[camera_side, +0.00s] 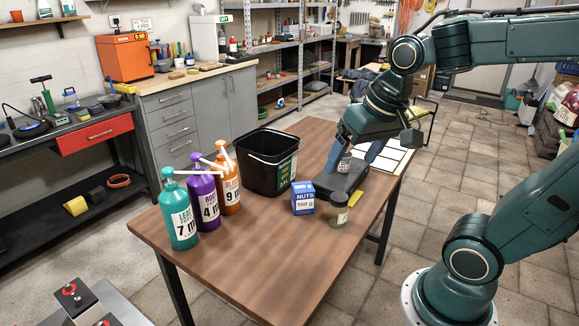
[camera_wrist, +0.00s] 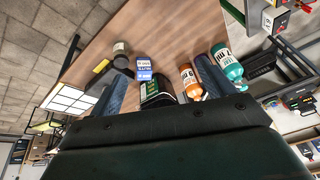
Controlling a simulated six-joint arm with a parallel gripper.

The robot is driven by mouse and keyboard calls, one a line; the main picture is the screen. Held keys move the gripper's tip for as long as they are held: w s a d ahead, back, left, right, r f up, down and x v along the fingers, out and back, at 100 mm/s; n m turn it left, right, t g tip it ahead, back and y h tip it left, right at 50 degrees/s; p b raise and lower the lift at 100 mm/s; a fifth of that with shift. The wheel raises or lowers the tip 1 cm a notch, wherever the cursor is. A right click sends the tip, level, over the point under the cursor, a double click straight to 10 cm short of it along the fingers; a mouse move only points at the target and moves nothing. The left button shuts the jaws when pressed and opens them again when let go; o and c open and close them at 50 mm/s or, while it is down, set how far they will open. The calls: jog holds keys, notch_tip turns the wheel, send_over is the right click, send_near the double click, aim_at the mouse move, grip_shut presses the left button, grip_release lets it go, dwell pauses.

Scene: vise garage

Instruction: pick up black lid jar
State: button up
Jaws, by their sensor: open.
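A small glass jar with a dark lid (camera_side: 339,213) stands upright on the wooden table's near right part, beside a blue nuts box (camera_side: 304,198). A jar (camera_wrist: 119,47) and the nuts box (camera_wrist: 144,68) also show in the wrist view, beyond the fingers. I see nothing gripped.
A black bin (camera_side: 265,160) stands behind the nuts box. Teal (camera_side: 180,213), purple (camera_side: 204,200) and orange (camera_side: 229,185) pump bottles stand at the left. A dark flat device (camera_side: 327,184) and a yellow item (camera_side: 355,197) lie near the jars. The table's front is clear.

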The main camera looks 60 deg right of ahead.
jog(key=w+d+f+m+g, duration=0.3)
jog(key=w+d+f+m, duration=0.3)
jog(key=w+d+m, duration=0.25)
jog(key=m+g, duration=0.1)
jog(key=m, duration=0.5)
send_over(339, 196)
notch_tip(339, 196, down, 8)
jog(key=shift+y, duration=0.3)
notch_tip(339, 196, down, 7)
jog(key=shift+s+a, duration=0.1)
jog(key=shift+a, duration=0.05)
jog(key=shift+f, duration=0.6)
jog(key=shift+f, duration=2.55)
